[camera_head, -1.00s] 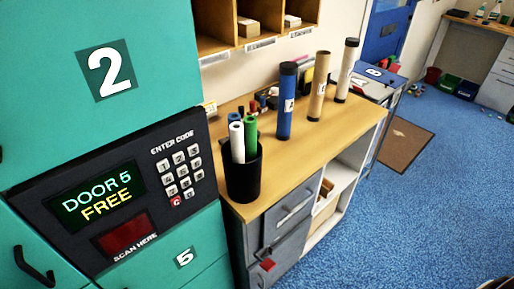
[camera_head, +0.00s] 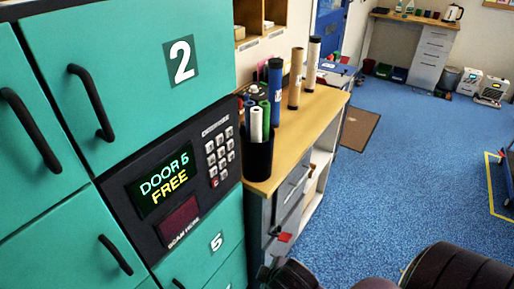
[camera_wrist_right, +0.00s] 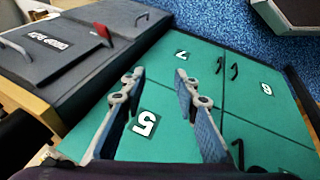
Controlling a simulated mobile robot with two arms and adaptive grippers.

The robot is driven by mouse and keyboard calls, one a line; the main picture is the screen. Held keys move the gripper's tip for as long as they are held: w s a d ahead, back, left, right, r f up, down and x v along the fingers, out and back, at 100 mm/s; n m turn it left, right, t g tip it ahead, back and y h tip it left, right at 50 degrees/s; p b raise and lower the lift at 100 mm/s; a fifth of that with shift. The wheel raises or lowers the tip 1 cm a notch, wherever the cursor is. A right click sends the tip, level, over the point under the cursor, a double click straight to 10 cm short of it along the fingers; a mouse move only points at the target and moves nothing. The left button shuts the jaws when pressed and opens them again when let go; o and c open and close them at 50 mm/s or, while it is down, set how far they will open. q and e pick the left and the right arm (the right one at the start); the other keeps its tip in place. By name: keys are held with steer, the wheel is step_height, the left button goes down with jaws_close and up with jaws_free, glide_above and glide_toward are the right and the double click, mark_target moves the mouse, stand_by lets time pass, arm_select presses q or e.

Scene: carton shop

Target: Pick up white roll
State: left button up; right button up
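The white roll (camera_head: 257,124) stands upright in a black cup (camera_head: 258,162) on the near end of the wooden counter, beside a green roll (camera_head: 276,112). A taller white tube with black ends (camera_head: 313,62) stands farther back on the counter. My right gripper (camera_wrist_right: 158,78) is open and empty in the right wrist view, with teal locker doors beyond its fingers. In the head view, dark parts of my right arm show along the bottom, below the counter and well away from the cup. My left gripper is not in view.
The teal lockers (camera_head: 120,50) with black handles and a keypad panel (camera_head: 175,180) stand left of the cup. A blue tube (camera_head: 275,90) and a brown tube (camera_head: 295,78) stand behind it. Grey drawers (camera_head: 290,195) are under the counter (camera_head: 305,125). The blue floor at right is open.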

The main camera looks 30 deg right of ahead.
steer(key=w+d+r+n+t+h, duration=0.3)
steer(key=w+d+r+n, duration=0.2)
steer(key=w+r+n, duration=0.35)
steer(key=n+t+h, duration=0.5)
steer(key=n+t, duration=0.2)
steer(key=n, duration=0.7)
glide_toward(256, 135)
steer(key=x, duration=0.3)
steer(key=p+x, duration=0.2)
steer(key=x, duration=0.4)
steer(key=shift+w+d+r, duration=0.1)
steer(key=shift+w+d, duration=0.25)
steer(key=shift+w, duration=0.1)
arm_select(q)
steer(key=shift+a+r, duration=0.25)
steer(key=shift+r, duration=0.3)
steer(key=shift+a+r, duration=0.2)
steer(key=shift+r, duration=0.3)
arm_select(e)
steer(key=shift+c, duration=0.3)
jaws_close()
